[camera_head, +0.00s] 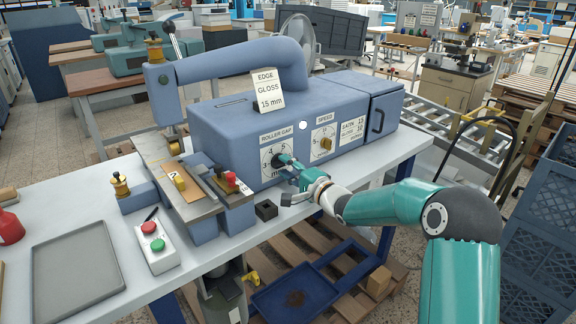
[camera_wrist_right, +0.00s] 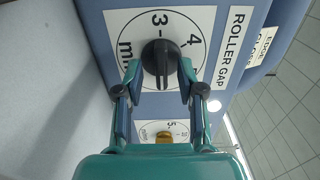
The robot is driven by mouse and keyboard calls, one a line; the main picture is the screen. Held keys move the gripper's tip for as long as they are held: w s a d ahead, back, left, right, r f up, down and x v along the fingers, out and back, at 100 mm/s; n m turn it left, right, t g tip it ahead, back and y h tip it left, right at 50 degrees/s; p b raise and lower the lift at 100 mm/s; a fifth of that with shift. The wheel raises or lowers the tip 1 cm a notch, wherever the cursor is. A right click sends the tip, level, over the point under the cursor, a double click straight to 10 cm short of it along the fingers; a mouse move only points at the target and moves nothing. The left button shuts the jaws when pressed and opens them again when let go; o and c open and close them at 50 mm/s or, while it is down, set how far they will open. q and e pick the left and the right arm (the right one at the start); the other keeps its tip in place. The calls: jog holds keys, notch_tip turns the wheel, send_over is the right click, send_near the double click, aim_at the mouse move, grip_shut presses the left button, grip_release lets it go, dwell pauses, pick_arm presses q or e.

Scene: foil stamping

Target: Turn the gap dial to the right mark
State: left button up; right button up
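The gap dial is a black knob (camera_wrist_right: 160,62) on a white scale plate marked ROLLER GAP, with 3 and 4 readable in the right wrist view. In the head view the ROLLER GAP plate (camera_head: 270,157) is on the front of the blue machine (camera_head: 225,130). My right gripper (camera_wrist_right: 160,74) has one finger on each side of the knob. Both fingertips appear to touch it. In the head view my right gripper (camera_head: 290,168) covers part of the dial, and the knob's exact pointing is unclear. My left gripper is not in view.
A SPEED dial (camera_head: 325,143) with a yellow knob sits right of the gap dial. A card (camera_head: 268,91) reading EDGE, GLOSS, 15 mm stands on the machine. A red-and-green button box (camera_head: 157,246) and a grey tray (camera_head: 77,270) lie on the table to the left.

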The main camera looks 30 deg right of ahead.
jog(key=shift+w, duration=0.3)
grip_shut()
jog(key=shift+d, duration=0.15)
jog(key=shift+f, duration=0.15)
